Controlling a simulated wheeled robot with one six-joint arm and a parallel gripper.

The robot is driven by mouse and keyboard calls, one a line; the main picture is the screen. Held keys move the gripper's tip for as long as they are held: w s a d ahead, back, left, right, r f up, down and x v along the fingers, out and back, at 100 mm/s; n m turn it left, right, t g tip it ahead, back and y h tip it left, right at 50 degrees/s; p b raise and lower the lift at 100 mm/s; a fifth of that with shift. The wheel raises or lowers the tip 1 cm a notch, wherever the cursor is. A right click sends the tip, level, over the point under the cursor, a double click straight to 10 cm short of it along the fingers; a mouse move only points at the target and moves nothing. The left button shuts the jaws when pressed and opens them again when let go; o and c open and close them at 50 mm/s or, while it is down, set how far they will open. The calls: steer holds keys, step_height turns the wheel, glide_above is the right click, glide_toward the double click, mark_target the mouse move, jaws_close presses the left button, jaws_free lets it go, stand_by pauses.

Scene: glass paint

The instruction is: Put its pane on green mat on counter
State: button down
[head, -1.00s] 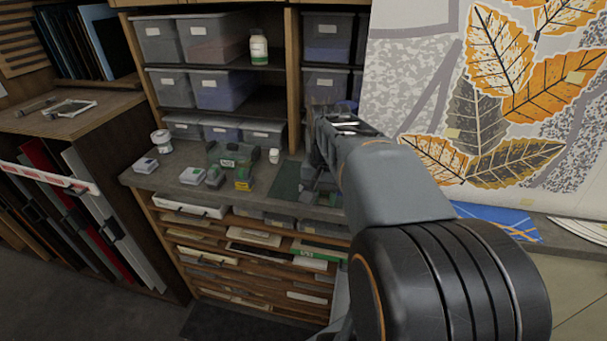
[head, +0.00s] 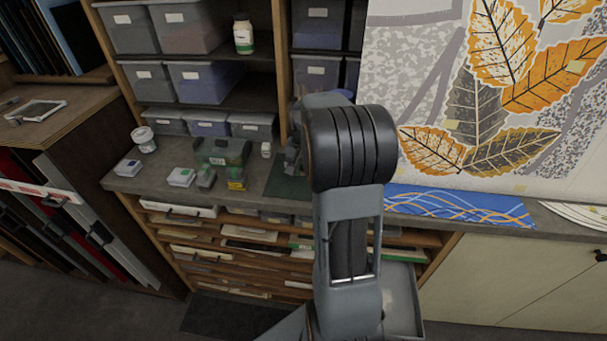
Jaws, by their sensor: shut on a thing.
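The green mat (head: 283,186) lies flat on the grey counter (head: 150,183), right of the small bottles and boxes. Its right part is hidden behind my arm. My gripper (head: 294,157) shows only in part, at the left edge of my arm, over or close to the back of the mat. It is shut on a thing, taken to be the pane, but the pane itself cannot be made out. Whether it touches the mat cannot be told.
A dark green transparent case (head: 222,153), a small white bottle (head: 266,150), a white tub (head: 144,139) and small boxes stand left of the mat. Grey bins (head: 207,83) fill the shelves behind. A blue patterned panel (head: 458,206) lies to the right.

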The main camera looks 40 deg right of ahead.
mark_target(304, 184)
steer(key=shift+w+d+f, duration=0.2)
steer(key=shift+w+f, duration=0.15)
steer(key=shift+f, duration=0.2)
steer(key=shift+w+d+f, duration=0.2)
steer(key=shift+w+f, duration=0.15)
steer(key=shift+f, duration=0.15)
steer(key=shift+w+f+p, duration=0.1)
steer(key=shift+f+p, duration=0.3)
steer(key=shift+f, duration=1.2)
steer(key=shift+f, duration=0.1)
steer(key=c, duration=0.9)
jaws_free()
step_height(304, 184, up, 12)
steer(key=shift+f+b, duration=0.1)
steer(key=shift+b, duration=0.55)
steer(key=s+a+r+n+t, duration=0.1)
steer(key=s+a+r+n, duration=0.15)
steer(key=a, duration=0.25)
steer(key=s+a+r+n+t, duration=0.1)
steer(key=s+a, duration=0.2)
steer(key=a, duration=0.3)
steer(key=s+a+f+n+t, duration=0.2)
steer(key=s+a+n, duration=0.3)
steer(key=s+a, duration=0.4)
steer(key=shift+s+a+f+t, duration=0.25)
steer(key=shift+s+a+t, duration=0.05)
steer(key=shift+s, duration=0.25)
